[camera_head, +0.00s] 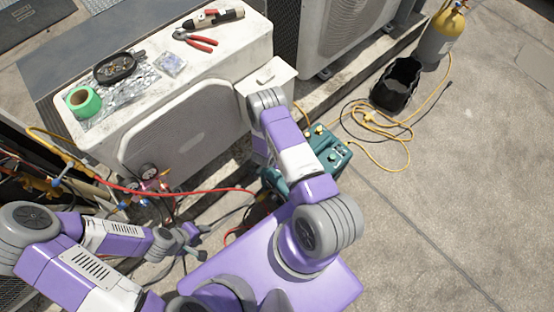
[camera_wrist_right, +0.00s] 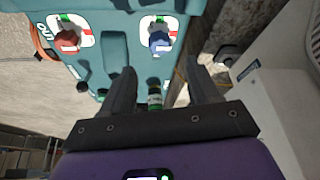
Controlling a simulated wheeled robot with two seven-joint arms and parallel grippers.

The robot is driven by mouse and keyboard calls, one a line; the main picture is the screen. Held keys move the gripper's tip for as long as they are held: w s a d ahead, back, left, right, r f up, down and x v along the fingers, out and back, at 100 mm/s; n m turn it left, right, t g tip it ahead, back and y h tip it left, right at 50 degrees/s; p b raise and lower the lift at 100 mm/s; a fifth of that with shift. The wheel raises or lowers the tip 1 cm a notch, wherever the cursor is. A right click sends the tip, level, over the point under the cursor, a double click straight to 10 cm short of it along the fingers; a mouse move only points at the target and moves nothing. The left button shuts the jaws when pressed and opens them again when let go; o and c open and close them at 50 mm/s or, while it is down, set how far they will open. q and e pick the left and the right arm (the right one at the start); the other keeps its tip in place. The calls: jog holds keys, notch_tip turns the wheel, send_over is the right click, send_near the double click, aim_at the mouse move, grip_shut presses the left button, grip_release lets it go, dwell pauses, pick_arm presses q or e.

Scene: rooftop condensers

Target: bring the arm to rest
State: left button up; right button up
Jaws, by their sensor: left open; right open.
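My left gripper (camera_head: 203,243) is low at the left in the head view, at the end of my bent left arm, in front of the white condenser (camera_head: 180,140). Its small dark fingers are apart, with nothing seen between them. My right arm rises over the teal machine (camera_head: 335,158) and bends at the condenser's right end. Its gripper is hidden behind the arm in the head view. In the right wrist view, my right gripper (camera_wrist_right: 163,82) has its two dark fingers spread and empty. The teal machine (camera_wrist_right: 110,35) with its red and blue knobs fills the view beyond them.
On the condenser lie green tape (camera_head: 83,102), a black dish (camera_head: 115,68), a small bag (camera_head: 170,64) and red pliers (camera_head: 197,40). A red hose (camera_head: 190,190) runs near my left gripper. A black bucket (camera_head: 396,84) and yellow cylinder (camera_head: 440,38) stand right; concrete there is open.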

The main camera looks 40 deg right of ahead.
dwell(0.5)
jog(key=s+a+r+n+y+p, duration=0.1)
jog(key=s+a+r+n+y, duration=0.2)
jog(key=a+r, duration=0.4)
jog(key=s+a+r+n+y+p, duration=0.2)
jog(key=s+a+r+n, duration=0.2)
jog(key=a+r, duration=0.3)
jog(key=s+a+r+n+g+y+p, duration=0.1)
jog(key=s+a+r+n+y, duration=0.2)
jog(key=a+r, duration=0.4)
jog(key=shift+s+r+n+y+p, duration=0.4)
jog(key=shift+s+n, duration=0.3)
jog(key=shift+s, duration=0.55)
jog(key=shift+c, duration=0.2)
